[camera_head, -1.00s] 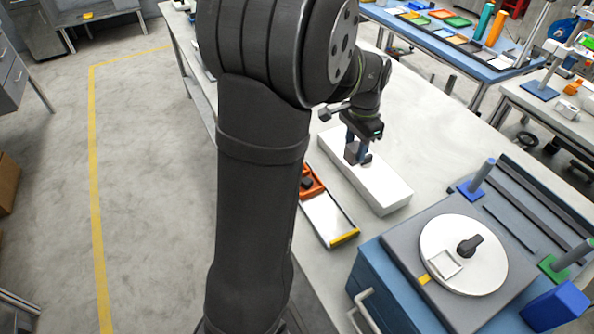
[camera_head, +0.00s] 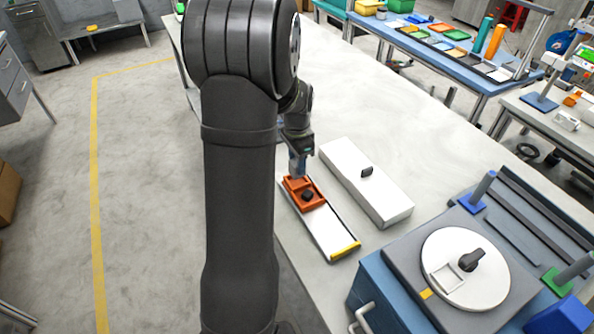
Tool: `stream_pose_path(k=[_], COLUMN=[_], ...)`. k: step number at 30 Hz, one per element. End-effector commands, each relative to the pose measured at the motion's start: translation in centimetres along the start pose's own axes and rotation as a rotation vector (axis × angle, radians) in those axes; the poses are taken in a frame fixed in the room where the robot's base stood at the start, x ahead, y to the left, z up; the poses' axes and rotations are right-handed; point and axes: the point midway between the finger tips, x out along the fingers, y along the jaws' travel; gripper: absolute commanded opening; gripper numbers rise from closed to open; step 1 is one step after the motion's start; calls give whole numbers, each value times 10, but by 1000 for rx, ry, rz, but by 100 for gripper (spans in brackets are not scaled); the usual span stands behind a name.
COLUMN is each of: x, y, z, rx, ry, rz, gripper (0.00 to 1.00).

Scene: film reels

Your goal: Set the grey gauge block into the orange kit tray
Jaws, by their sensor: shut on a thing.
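The orange kit tray (camera_head: 317,203) sits at the far end of a white board, with a dark knob-like piece in its nearer part. My gripper (camera_head: 297,173) is over the tray's far end, pointing down and partly behind my arm. It is shut on the grey gauge block, which is small and hard to make out between the fingers. I cannot tell whether the block touches the tray.
The white board (camera_head: 325,232) has a yellow near end. A long white box (camera_head: 380,195) lies to its right with a dark piece (camera_head: 367,172) on top. A blue-grey cabinet with a round white turntable (camera_head: 490,285) stands at the near right. The bench beyond is clear.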

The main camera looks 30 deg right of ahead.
Motion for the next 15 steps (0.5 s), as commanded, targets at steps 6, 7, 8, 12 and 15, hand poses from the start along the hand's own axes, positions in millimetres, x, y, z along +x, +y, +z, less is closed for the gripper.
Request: stream_pose_path(k=[6, 7, 8, 12, 15], x=[25, 30, 34, 40, 40], y=[0, 0, 0, 0, 0], z=[1, 0, 0, 0, 0], rx=[0, 0, 0, 0, 0], ry=[-2, -3, -3, 0, 0], rz=[3, 3, 4, 0, 0], gripper=[12, 12, 12, 12, 12])
